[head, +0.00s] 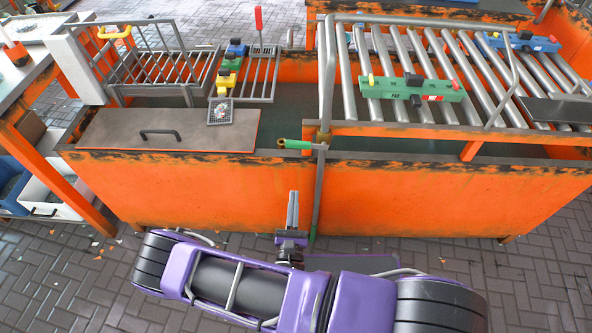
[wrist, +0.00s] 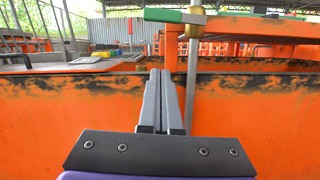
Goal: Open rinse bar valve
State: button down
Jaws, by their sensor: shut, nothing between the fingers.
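The rinse bar valve has a green lever handle (head: 294,144) on a brass body (head: 323,137) at the top of a vertical grey pipe (head: 318,190), at the front rim of the orange tank. The lever points left, across the pipe. In the wrist view the green lever (wrist: 175,15) and brass body (wrist: 195,22) are at the top, above and beyond my fingertips. My gripper (head: 293,194) is shut and empty in front of the tank's front wall, below the lever and left of the pipe. It also shows in the wrist view (wrist: 160,75), apart from the valve.
The orange tank (head: 230,200) blocks the way forward. A grey lid with a black handle (head: 170,132) covers its left part. A roller rack (head: 470,70) bears a green toy-like block (head: 412,88). A wire basket (head: 165,65) stands at the back left. The paved floor in front is mostly clear.

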aim_at(307, 146)
jog(key=w+r, duration=0.6)
jog(key=w, duration=0.3)
jog(key=shift+d+r, duration=0.2)
jog(key=shift+d, duration=0.2)
jog(key=shift+w+a, duration=0.1)
jog(key=shift+r+m+h, duration=0.2)
jog(key=shift+m+h, duration=0.2)
jog(key=shift+m, duration=0.3)
